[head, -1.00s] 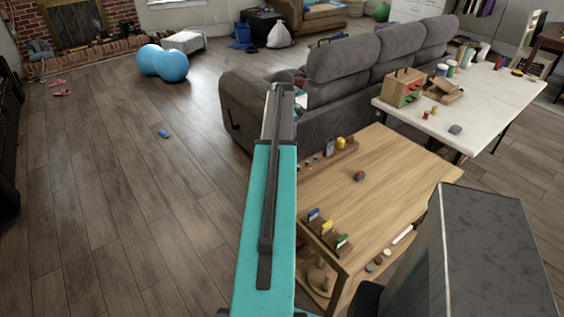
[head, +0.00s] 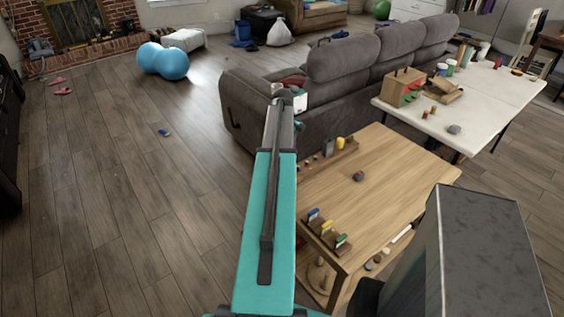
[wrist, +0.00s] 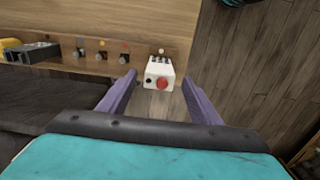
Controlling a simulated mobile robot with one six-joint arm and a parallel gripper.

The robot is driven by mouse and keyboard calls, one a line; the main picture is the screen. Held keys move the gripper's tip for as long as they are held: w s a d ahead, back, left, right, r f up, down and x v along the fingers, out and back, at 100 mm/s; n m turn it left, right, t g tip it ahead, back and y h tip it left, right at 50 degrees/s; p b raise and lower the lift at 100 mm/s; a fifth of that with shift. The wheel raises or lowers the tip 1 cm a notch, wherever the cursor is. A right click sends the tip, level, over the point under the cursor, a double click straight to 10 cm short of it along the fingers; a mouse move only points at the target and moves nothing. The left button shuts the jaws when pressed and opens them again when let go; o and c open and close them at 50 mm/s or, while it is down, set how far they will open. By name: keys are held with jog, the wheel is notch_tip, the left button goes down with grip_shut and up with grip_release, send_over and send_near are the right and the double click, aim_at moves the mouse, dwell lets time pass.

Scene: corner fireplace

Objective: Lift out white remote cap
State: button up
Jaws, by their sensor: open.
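In the wrist view a small white block (wrist: 159,72), which looks like the white remote cap, has a round red spot, a black dot and dark marks along its top. It sits at the right end of a wooden rack (wrist: 130,20). My gripper (wrist: 158,80) is open, with its purple fingers on either side of the white block. I cannot tell whether they touch it. In the head view my arm hides the gripper and this end of the rack (head: 318,166).
Several small pegs (wrist: 100,55) and a black block (wrist: 38,52) with a yellow piece line the rack to the left. The wooden table (head: 400,165) holds a small dark object (head: 359,176) and coloured cards. A grey sofa (head: 255,105) stands close behind.

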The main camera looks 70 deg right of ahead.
dwell(0.3)
jog(key=c, duration=1)
jog(key=shift+r, duration=0.2)
jog(key=shift+c, duration=0.2)
jog(key=shift+r+b, duration=0.7)
jog(key=shift+r, duration=0.75)
jog(key=s+a+r+b, duration=0.1)
jog(key=s+a, duration=0.1)
jog(key=s, duration=0.5)
jog(key=s+a+b, duration=0.2)
jog(key=s, duration=0.6)
jog(key=shift+s+a+r, duration=0.15)
jog(key=shift+a+r, duration=0.25)
